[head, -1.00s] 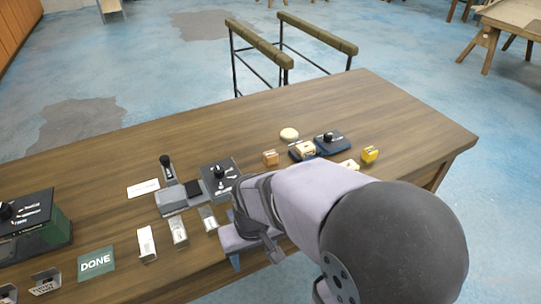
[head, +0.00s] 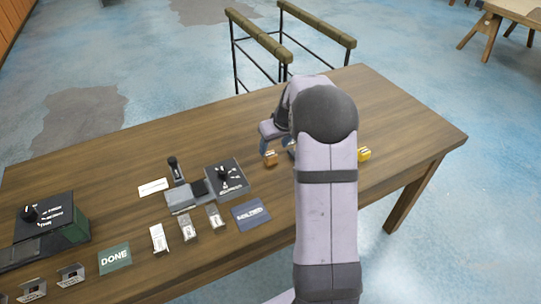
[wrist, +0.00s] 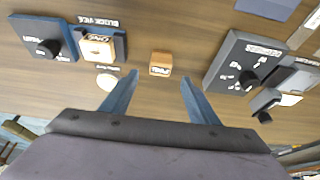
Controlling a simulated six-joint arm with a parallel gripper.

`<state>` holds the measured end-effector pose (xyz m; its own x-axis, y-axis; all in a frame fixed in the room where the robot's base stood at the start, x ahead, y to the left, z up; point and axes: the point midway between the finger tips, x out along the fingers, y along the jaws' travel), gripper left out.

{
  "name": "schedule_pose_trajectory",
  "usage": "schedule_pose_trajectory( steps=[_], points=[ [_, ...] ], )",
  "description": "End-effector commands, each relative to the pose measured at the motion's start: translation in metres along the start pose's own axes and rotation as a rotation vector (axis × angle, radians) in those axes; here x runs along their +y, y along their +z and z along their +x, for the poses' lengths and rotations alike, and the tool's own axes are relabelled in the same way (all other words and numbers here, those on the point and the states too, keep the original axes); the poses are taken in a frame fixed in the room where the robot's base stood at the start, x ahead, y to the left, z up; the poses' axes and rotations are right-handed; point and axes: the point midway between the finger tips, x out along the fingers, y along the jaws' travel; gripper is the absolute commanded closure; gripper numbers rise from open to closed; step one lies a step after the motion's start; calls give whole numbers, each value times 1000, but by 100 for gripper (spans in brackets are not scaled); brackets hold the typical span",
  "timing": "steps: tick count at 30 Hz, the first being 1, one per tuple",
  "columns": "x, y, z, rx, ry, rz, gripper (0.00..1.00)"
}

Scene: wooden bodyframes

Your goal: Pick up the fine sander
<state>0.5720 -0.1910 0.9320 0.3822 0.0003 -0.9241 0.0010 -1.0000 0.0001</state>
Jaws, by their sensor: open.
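My gripper (wrist: 160,78) is open and empty, its two blue fingers apart. In the head view it hangs at the back of the table, partly hidden by my arm. A small tan-orange block (wrist: 160,64) with a printed face lies on the wood, just beyond the fingertips and lined up with their gap. It also shows in the head view (head: 270,158). Another block (wrist: 97,48) sits in a dark blue block vise (wrist: 118,34). A yellow block (head: 363,154) stands right of my arm. I cannot read which block is the fine sander.
A pale round disc (wrist: 106,82) lies left of the fingers. A dark control box (head: 227,175) with a knob and several metal pieces (head: 187,227) stand left of my arm. A blue card (head: 250,214) and a green DONE card (head: 115,257) lie near the front edge.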

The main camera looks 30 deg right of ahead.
Motion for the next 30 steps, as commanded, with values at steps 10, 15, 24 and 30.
schedule_pose_trajectory(
  steps=[10,15,24,30],
  points=[
    [0,0,17,-1,-1,2,45],
    [0,0,22,1,0,1,45],
    [-1,4,42,-3,-2,2,45],
    [-1,5,64,-2,-1,2,45]
  ],
)
